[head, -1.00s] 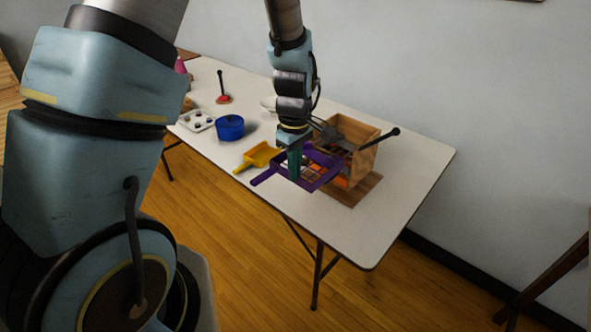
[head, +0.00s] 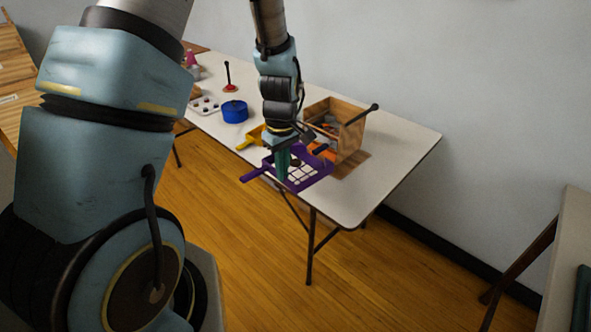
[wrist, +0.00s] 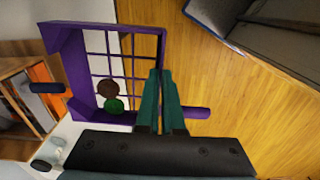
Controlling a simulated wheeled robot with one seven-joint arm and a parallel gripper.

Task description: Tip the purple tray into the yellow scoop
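The purple tray (head: 320,181) has a gridded bottom and a handle sticking out to the left. It is held up near the table's front edge. In the wrist view the tray (wrist: 68,70) has a brown round piece (wrist: 107,88) and a green round piece (wrist: 113,104) by one wall; floor and table show through its grid. My gripper (head: 283,175) is shut on the tray's wall near the handle; its green fingers show in the wrist view (wrist: 161,105). The yellow scoop (head: 250,138) lies on the table behind the tray, partly hidden by my gripper.
A wooden box (head: 350,140) with a dark-handled tool (head: 361,114) stands right of the tray, close to it. A blue pot (head: 235,112), a white tray with wells (head: 205,104) and a red-based stand (head: 229,87) are farther left. The table's right end (head: 395,165) is clear.

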